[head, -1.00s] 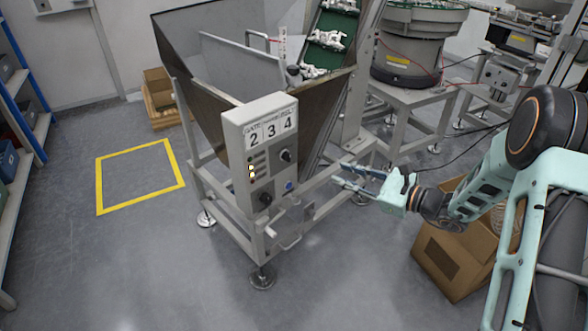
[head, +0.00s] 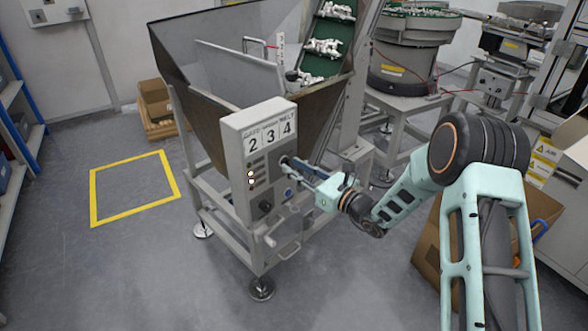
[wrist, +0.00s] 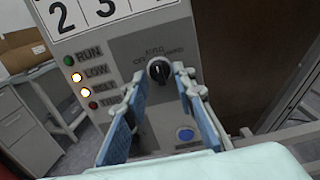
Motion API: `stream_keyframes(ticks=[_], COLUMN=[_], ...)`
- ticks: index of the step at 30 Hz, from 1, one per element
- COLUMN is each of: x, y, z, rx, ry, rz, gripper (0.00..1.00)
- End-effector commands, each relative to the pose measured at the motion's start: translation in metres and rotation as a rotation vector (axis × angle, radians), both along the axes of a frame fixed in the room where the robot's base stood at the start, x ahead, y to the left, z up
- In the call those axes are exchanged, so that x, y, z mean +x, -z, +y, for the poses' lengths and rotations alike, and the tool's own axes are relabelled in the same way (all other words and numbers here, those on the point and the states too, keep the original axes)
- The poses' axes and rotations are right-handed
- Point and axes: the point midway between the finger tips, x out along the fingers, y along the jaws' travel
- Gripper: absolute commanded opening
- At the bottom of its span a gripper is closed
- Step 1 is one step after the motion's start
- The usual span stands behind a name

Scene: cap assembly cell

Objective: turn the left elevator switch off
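A grey control box (head: 236,138) on the hopper's frame carries a black rotary switch (wrist: 158,70) on its upper right part. The switch has small lettering around it; its pointer looks roughly upright, but the exact setting is hard to read. A second black knob (head: 266,206) sits lower on the box. My gripper (head: 288,165) is at the upper switch, hiding it in the head view. In the wrist view my gripper (wrist: 164,90) is open, with its blue-padded fingers on either side of the switch and no clear contact.
Two lamps (wrist: 80,84) are lit beside the switch. The hopper (head: 190,75) rises behind the box. Clear floor lies left, around a yellow-outlined square (head: 92,195).

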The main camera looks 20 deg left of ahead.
Motion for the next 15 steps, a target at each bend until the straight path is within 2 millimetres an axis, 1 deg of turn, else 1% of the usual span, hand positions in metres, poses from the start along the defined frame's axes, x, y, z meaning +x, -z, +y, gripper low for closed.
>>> stream_keyframes(ticks=[3,11,15], x=[0.0022,0.003,0.003], y=[0.0003,-0.0001,-0.0002], z=[0.006,0.0065,0.0064], rx=[0.0,0.0,0.0], ry=[-0.001,-0.001,-0.001], rz=[0.0,-0.001,-0.001], gripper=[0.25,0.25,0.1])
